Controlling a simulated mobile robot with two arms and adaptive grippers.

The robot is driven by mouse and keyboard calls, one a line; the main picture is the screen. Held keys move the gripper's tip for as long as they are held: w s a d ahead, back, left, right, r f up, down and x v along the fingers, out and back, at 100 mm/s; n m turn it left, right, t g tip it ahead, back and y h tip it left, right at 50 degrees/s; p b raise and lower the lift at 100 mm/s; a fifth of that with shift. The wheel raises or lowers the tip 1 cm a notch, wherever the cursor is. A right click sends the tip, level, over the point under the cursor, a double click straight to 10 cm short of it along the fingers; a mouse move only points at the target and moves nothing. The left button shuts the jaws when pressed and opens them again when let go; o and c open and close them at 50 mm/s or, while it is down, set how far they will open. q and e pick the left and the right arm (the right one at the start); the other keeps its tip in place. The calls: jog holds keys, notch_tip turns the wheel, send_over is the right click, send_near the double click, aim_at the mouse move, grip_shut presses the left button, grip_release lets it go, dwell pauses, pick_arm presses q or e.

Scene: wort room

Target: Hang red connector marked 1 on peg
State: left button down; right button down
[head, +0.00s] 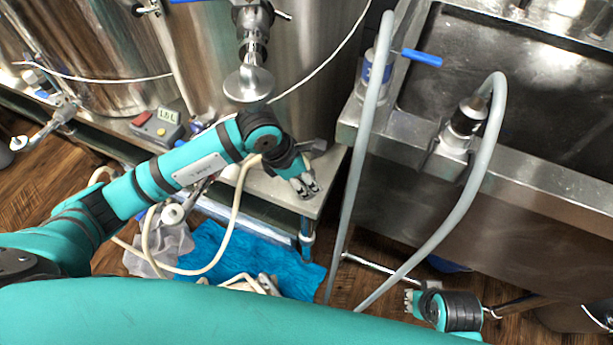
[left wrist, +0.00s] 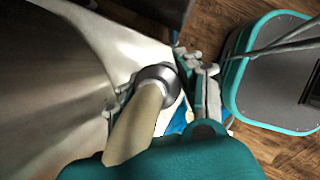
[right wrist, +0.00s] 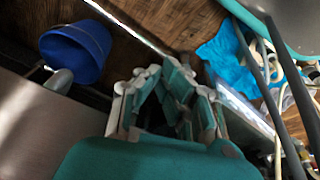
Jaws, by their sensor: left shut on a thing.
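My left gripper (head: 307,188) is above the metal bench (head: 330,180), in front of the steel tanks. It is shut on a cream hose end; in the left wrist view the cream hose (left wrist: 135,125) runs between the fingers to a dark metal collar (left wrist: 158,75). No red colour or number shows on it. The hose (head: 237,215) also hangs below my left arm in the head view. I cannot make out the peg.
A steel sink counter (head: 540,170) stands at the right, with two grey hoses (head: 440,235) hanging in front. A valve (head: 248,80) sticks out of the tank. A blue cloth (head: 210,250) lies on the floor. A blue bucket (right wrist: 75,50) shows in the right wrist view.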

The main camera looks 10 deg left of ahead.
pick_arm(q)
jog(key=shift+f, duration=0.1)
pick_arm(e)
jog(key=shift+r, duration=0.4)
pick_arm(q)
jog(key=shift+f, duration=0.1)
pick_arm(e)
jog(key=shift+s+r, duration=0.15)
jog(key=shift+r, duration=0.1)
pick_arm(q)
jog(key=shift+f+b, duration=0.2)
jog(key=shift+b, duration=0.1)
pick_arm(e)
jog(key=shift+s+r, duration=0.2)
jog(key=shift+r, duration=0.2)
jog(key=shift+w+r, duration=0.1)
jog(key=shift+r, duration=0.2)
pick_arm(q)
jog(key=shift+f, duration=0.1)
pick_arm(e)
jog(key=shift+r, duration=0.1)
jog(key=shift+r, duration=0.3)
pick_arm(q)
jog(key=shift+f, duration=0.1)
